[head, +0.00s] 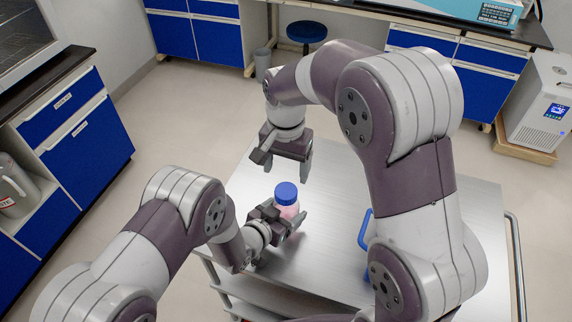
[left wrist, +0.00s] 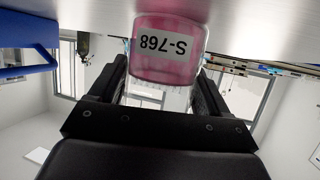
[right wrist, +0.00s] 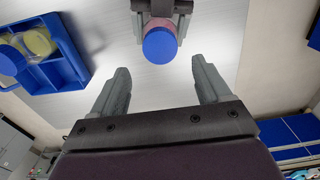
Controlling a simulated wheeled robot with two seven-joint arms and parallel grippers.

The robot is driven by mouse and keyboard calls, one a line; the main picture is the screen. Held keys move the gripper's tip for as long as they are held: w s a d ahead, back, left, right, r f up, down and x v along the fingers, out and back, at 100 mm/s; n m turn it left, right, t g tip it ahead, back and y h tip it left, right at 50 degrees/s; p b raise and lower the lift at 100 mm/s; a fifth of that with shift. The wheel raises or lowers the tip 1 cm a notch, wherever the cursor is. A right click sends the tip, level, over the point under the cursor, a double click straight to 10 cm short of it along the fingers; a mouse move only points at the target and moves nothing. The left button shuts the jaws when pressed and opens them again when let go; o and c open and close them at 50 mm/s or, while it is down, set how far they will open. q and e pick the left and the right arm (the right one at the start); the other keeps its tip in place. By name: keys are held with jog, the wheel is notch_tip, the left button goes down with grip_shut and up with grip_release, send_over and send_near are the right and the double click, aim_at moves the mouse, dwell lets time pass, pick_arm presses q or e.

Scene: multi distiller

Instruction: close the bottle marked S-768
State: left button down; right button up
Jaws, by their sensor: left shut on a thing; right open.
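The bottle marked S-768 (head: 290,212) holds pink contents and stands upright at the cart's left part. Its label shows upside down in the left wrist view (left wrist: 164,45). A blue cap (head: 286,192) sits on its top; whether it is screwed tight cannot be told. My left gripper (head: 284,222) is shut around the bottle's body from the side. My right gripper (head: 287,156) is open and empty, apart from the cap and behind it in the head view. In the right wrist view, the cap (right wrist: 160,46) lies just beyond and between the open fingertips.
The metal cart top (head: 330,195) is bare around the bottle. A blue compartment tray (right wrist: 70,72) holds a blue round item (right wrist: 12,58) and a yellowish round one (right wrist: 40,41). In the head view my right arm hides most of the tray, leaving its blue handle (head: 362,232).

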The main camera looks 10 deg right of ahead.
aim_at(286, 190)
dwell(0.3)
jog(key=shift+f, duration=4.05)
jog(key=c, duration=1.1)
jog(key=m, duration=0.4)
jog(key=shift+m, duration=0.3)
jog(key=o, duration=1.2)
